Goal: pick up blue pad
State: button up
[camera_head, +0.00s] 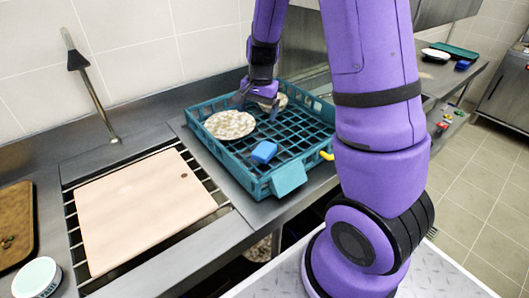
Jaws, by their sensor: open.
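A small blue pad (264,151) lies on the grid floor of a teal crate (228,165), near the crate's front side. My gripper (257,106) hangs over the back part of the crate, behind and above the blue pad and apart from it. The gripper is open; its fingertips are small and dark in this view. A speckled pale round thing (229,124) lies in the crate left of the gripper. Another pale round thing (281,100) is partly hidden behind the gripper.
A pale cutting board (145,210) lies on a rack left of the crate, below a tap (97,95). A lighter teal piece (289,179) hangs on the crate's front wall. A yellow item (327,155) is at its right side.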

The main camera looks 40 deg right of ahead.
jog(key=m, duration=0.2)
send_over(264, 148)
notch_tip(264, 148, down, 8)
jog(key=shift+g+h, duration=0.3)
jog(key=shift+g, duration=0.1)
notch_tip(264, 148, down, 10)
jog(key=shift+s+f, duration=0.1)
jog(key=c, duration=1.1)
jog(key=shift+o, duration=0.2)
notch_tip(264, 148, up, 10)
jog(key=shift+o, duration=1.1)
jog(key=shift+c, duration=0.5)
